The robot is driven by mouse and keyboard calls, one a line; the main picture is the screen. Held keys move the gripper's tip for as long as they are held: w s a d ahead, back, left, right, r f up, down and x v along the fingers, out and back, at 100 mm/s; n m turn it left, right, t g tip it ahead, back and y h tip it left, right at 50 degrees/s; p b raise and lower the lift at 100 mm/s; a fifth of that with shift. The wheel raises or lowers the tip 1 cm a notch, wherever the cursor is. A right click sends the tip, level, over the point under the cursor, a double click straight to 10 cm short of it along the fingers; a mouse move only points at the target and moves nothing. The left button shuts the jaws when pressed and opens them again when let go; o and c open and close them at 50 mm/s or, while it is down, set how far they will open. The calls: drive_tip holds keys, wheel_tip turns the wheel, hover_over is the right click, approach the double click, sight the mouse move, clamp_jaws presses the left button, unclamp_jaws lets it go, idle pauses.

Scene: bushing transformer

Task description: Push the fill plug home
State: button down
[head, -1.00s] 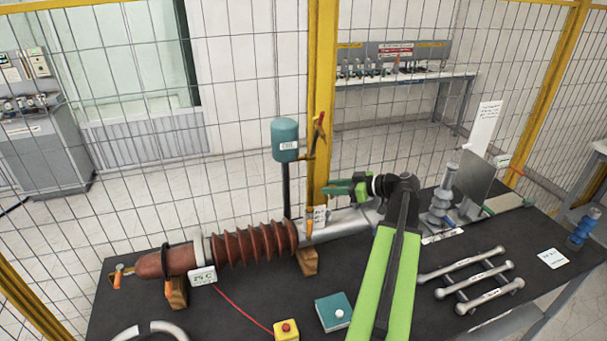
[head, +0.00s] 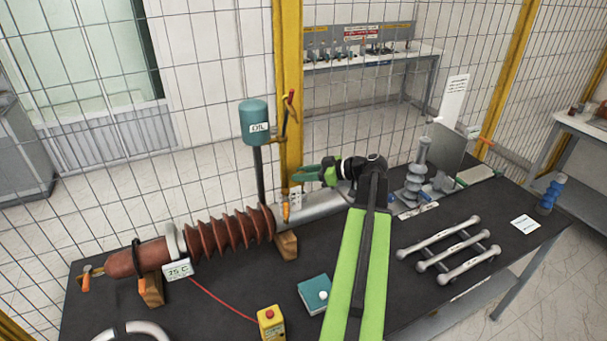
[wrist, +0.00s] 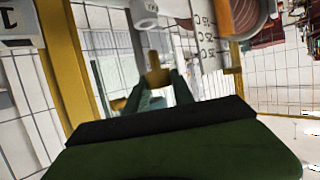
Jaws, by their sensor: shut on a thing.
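My gripper (head: 297,174) is above the grey metal tube (head: 320,204) of the bushing, close to the gold post. In the wrist view my gripper (wrist: 160,92) has its jaws shut on a small brass-coloured piece (wrist: 156,74), which looks like the fill plug. In the head view the piece is too small to make out. A pale round fitting (wrist: 145,10) shows beyond the piece, with a gap in the picture. The seat for the plug cannot be made out. The red ribbed bushing (head: 228,235) lies along the bench on wooden blocks.
The teal oil tank (head: 254,122) on its dark pole and an orange-tipped line (head: 285,212) stand just left of my gripper. A mesh fence with a gold post (head: 290,80) is behind. A teal box (head: 314,294), yellow button box (head: 271,322) and metal bars (head: 450,250) lie nearer.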

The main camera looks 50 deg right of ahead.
drive_tip(key=shift+f+b, duration=0.65)
drive_tip(key=shift+f, duration=0.45)
drive_tip(key=shift+f+b, duration=0.8)
idle(0.3)
drive_tip(key=shift+r, duration=0.1)
drive_tip(key=shift+r+p, duration=0.5)
drive_tip(key=shift+p, duration=0.1)
drive_tip(key=shift+f+b, duration=0.65)
idle(1.1)
drive_tip(key=c, duration=1)
unclamp_jaws()
drive_tip(key=shift+r, duration=0.1)
